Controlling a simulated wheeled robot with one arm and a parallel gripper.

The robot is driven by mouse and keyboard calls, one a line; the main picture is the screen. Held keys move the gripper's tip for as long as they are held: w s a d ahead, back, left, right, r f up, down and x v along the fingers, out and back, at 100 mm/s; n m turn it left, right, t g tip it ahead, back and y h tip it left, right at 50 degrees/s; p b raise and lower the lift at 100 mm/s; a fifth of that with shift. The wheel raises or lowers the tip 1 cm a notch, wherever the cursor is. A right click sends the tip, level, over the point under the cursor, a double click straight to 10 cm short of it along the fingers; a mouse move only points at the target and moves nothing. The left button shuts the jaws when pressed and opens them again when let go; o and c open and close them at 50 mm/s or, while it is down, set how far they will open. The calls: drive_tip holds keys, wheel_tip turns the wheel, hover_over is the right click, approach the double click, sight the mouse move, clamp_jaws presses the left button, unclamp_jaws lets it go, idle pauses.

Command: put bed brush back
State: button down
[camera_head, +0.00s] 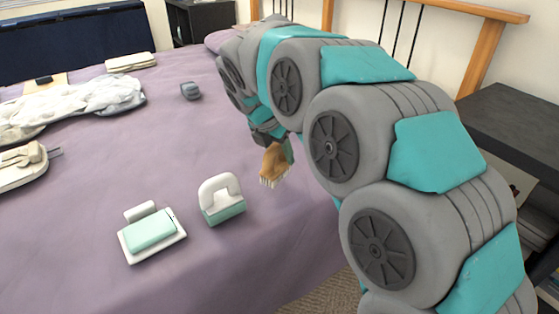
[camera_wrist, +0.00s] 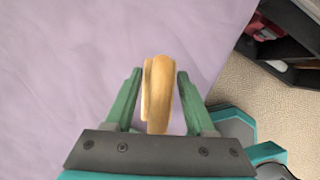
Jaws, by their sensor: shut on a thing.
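The bed brush (camera_head: 272,163) has a tan wooden-looking body with pale bristles pointing down. It hangs from my gripper (camera_head: 274,138) near the right edge of the purple bed (camera_head: 130,180). In the wrist view the brush (camera_wrist: 158,95) stands between the two green fingers of my gripper (camera_wrist: 159,75), which is shut on it. Part of the gripper is hidden behind the brush and my arm in the head view.
A white-handled mint block (camera_head: 221,200) and a white tray with a mint pad (camera_head: 135,255) lie on the near bed. A small grey object (camera_head: 190,91) lies farther back. A wooden frame with black rods (camera_head: 430,8) and a dark shelf unit (camera_head: 520,115) stand at right.

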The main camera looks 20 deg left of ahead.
sight(279, 161)
drive_tip(key=shift+w+a+f, duration=0.1)
drive_tip(key=shift+w+a, duration=0.05)
drive_tip(key=shift+w, duration=0.35)
drive_tip(key=shift+f, duration=1.75)
drive_tip(key=shift+f, duration=0.1)
drive_tip(key=shift+c, duration=1.2)
unclamp_jaws()
drive_tip(key=shift+s, duration=0.1)
drive_tip(key=v, duration=1.2)
